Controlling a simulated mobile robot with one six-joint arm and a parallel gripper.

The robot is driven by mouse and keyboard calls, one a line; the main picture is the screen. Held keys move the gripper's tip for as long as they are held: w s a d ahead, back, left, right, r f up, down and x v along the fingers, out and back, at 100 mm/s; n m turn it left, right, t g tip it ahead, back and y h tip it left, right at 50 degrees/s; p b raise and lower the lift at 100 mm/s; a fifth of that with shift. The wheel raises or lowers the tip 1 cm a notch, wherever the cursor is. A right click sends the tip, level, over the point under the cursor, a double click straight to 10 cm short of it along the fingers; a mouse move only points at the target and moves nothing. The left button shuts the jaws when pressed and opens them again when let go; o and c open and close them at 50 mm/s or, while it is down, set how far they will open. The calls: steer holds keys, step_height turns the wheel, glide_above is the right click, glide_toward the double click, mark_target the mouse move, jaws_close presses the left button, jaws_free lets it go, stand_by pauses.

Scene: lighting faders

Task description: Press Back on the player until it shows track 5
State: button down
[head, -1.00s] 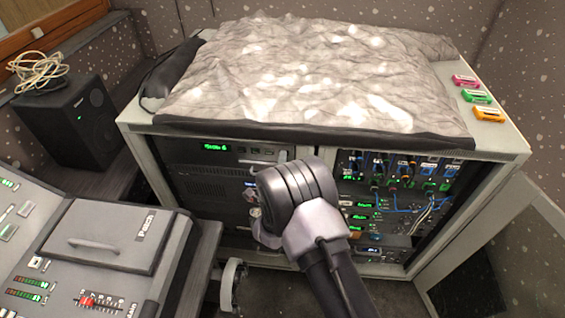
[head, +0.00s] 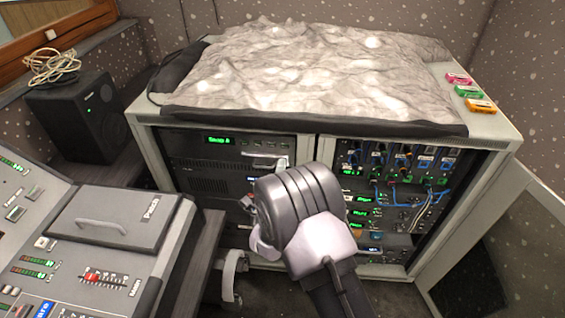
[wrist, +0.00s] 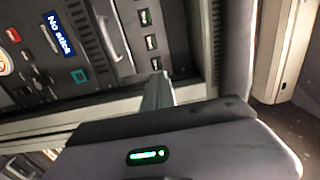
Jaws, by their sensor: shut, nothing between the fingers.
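A dark unit with a lit green display (head: 219,140) fills the top left of the rack. Its text is small and looks like "Snap A"; I read no track number. I cannot tell which unit is the player, and I read no Back label. My gripper (wrist: 158,88) is shut and empty, its tip close to the end button of that line; contact is unclear. In the head view my arm hides most of the gripper.
A crumpled grey cover (head: 310,70) lies on the rack (head: 485,122), with coloured cartridges (head: 467,91) at its right. Patch cables (head: 425,200) hang on the right bay. A mixing desk (head: 120,225) and a speaker (head: 80,122) stand left.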

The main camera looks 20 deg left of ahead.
steer(key=shift+p+v, duration=0.45)
steer(key=shift+v, duration=2.3)
steer(key=shift+f, duration=0.2)
